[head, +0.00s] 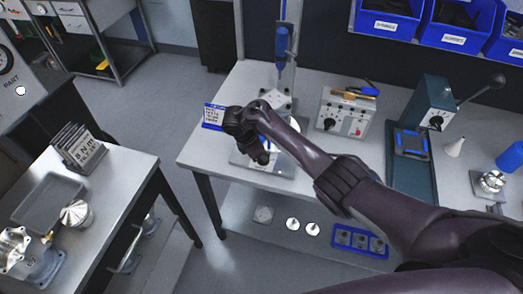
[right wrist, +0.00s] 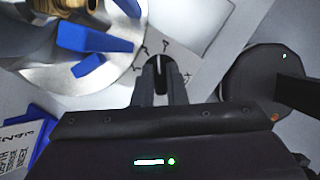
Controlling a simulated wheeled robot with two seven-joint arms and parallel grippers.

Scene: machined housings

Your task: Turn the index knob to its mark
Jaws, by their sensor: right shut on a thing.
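My right gripper (head: 259,153) is over a fixture (head: 283,168) near the front left edge of the far table. In the right wrist view, the two fingertips of that gripper (right wrist: 159,80) are closed around the small dark index knob (right wrist: 159,62). The knob has a light line on it and stands on a pale plate (right wrist: 182,52) with several dark marks around it. The fingers hide most of the knob, and I cannot tell which mark its line meets. In the head view my arm hides the knob. My left gripper is out of view.
Beside the fingers in the wrist view are a round metal part (right wrist: 40,75) with blue clamps (right wrist: 95,32) and a dark disc (right wrist: 262,82). A control box (head: 346,113) and a press (head: 418,135) stand to the right on the table.

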